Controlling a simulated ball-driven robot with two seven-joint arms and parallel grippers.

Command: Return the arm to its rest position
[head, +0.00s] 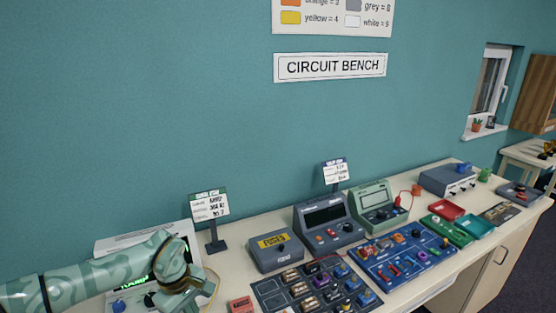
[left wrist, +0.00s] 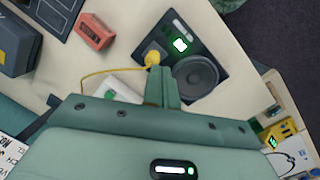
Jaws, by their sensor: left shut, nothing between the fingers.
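My left arm, pale green with a swirl pattern, reaches in from the left in the head view. Its wrist end (head: 185,283) is low at the bench's left part, and the fingers are hard to make out there. In the left wrist view my left gripper (left wrist: 162,76) is shut and empty. Its fingers show in front of a dark panel (left wrist: 205,52) with a round speaker and a yellow plug (left wrist: 153,58). I cannot tell whether they touch the panel. My right gripper is in neither view.
A red-orange block (head: 240,304) lies right of my left wrist; it also shows in the left wrist view (left wrist: 95,31). A sign on a stand (head: 211,208), a grey fuses box (head: 275,252), meters and a blue circuit board (head: 402,257) crowd the bench. The space above is clear.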

